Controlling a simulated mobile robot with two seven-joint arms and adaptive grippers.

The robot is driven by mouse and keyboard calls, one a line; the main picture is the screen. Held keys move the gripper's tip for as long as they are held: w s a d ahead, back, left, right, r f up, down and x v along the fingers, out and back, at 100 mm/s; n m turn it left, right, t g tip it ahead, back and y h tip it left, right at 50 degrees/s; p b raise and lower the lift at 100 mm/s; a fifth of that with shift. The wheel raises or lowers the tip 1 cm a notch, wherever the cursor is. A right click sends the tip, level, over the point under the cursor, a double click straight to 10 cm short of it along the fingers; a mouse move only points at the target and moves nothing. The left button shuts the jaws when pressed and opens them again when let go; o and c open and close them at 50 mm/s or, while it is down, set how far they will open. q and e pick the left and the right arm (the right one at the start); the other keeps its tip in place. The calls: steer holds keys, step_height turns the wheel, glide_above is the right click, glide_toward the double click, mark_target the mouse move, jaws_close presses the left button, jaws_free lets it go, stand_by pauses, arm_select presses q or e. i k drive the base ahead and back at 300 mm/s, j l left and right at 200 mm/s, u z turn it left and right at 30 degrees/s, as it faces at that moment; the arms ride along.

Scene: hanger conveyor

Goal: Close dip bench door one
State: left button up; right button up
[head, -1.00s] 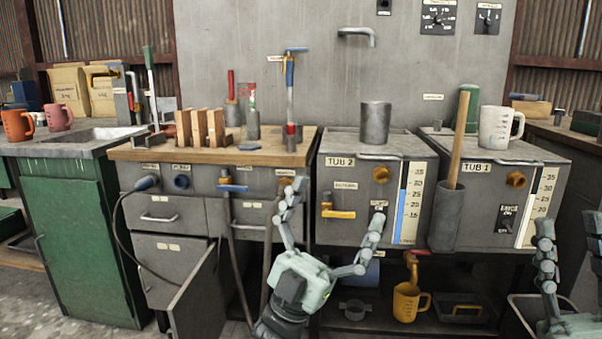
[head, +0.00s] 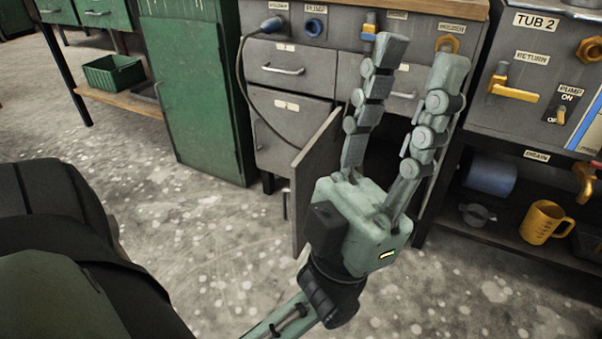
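The grey dip bench (head: 262,88) stands ahead, with drawers above and a lower cupboard. One lower door (head: 314,185) stands swung out from the front. A vertical handle (head: 285,203) shows at its left side. Its number cannot be read. Left of it, a lower panel (head: 290,118) with a small label sits flush with the front. My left gripper (head: 419,60) is open and empty, fingers spread and pointing up, in front of the bench. In the picture it is just right of the open door and hides most of the cupboard opening. My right gripper is out of view.
A green cabinet (head: 195,90) stands left of the bench. On the right, Tub 2 (head: 490,100) has a yellow return valve (head: 512,90); a yellow jug (head: 545,222) stands on the shelf below. The speckled floor (head: 215,230) left of the door is clear.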

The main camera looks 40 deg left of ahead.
mark_target(318, 159)
steer(key=i+j, duration=0.1)
steer(key=j, duration=0.35)
steer(key=i+j, duration=0.1)
steer(key=j, duration=0.8)
steer(key=i+j, duration=0.15)
steer(key=j, duration=0.3)
steer(key=i+j, duration=0.1)
steer(key=j, duration=0.35)
steer(key=l, duration=0.5)
